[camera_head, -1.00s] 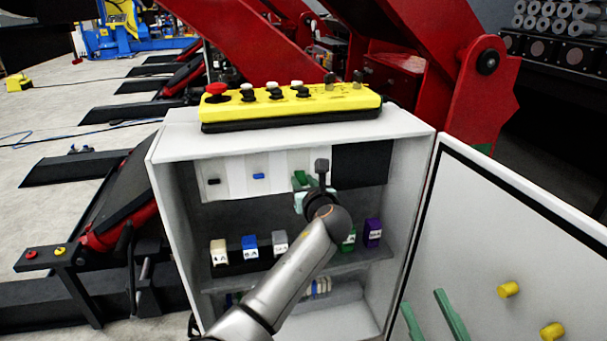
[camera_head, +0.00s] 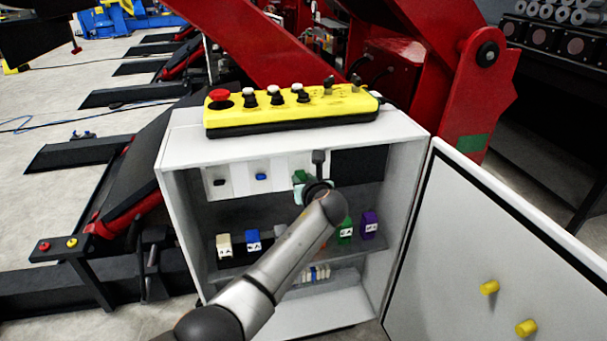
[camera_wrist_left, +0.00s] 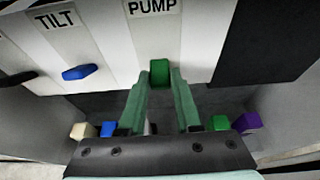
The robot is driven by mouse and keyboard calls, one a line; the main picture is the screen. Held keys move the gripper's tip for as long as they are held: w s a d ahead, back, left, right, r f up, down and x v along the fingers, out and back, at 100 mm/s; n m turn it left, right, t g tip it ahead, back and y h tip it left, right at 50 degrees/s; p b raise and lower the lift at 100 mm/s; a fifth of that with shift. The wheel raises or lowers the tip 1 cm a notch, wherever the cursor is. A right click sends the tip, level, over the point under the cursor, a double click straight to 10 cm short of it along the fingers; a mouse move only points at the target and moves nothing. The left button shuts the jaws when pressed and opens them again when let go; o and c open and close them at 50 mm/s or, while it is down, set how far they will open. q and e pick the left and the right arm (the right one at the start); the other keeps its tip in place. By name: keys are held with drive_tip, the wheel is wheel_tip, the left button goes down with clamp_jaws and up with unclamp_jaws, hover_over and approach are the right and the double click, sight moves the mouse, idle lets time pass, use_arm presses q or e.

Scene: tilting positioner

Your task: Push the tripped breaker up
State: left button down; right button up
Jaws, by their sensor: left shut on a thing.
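The breaker under the PUMP label has a green toggle (camera_wrist_left: 160,71), seen in the left wrist view on a white panel. My left gripper (camera_wrist_left: 162,86) has its green fingers on either side of this toggle and is shut on it. In the head view my left gripper (camera_head: 303,182) reaches into the open white cabinet (camera_head: 185,142), and the wrist and fingers partly hide the toggle. The TILT breaker beside it has a blue toggle (camera_wrist_left: 80,72). A black toggle (camera_head: 219,183) sits further left. My right gripper is not in view.
Several coloured blocks stand on the shelf below, including white (camera_head: 224,246), blue (camera_head: 253,241) and purple (camera_head: 369,225). A yellow control box (camera_head: 290,111) lies on the cabinet top. The cabinet door (camera_head: 480,240) stands open at the right.

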use_arm(q)
drive_tip(key=shift+a+r+g+p, duration=0.15)
drive_tip(key=shift+r+g+p, duration=0.4)
drive_tip(key=shift+p, duration=1.2)
drive_tip(key=shift+w+g+h+p, duration=0.1)
drive_tip(key=shift+g+h+p, duration=0.2)
drive_tip(key=shift+g+p, duration=0.35)
drive_tip(key=shift+p, duration=0.35)
drive_tip(key=shift+g, duration=0.3)
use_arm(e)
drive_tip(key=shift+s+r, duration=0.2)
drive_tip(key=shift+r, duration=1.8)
use_arm(q)
drive_tip(key=c, duration=0.6)
unclamp_jaws()
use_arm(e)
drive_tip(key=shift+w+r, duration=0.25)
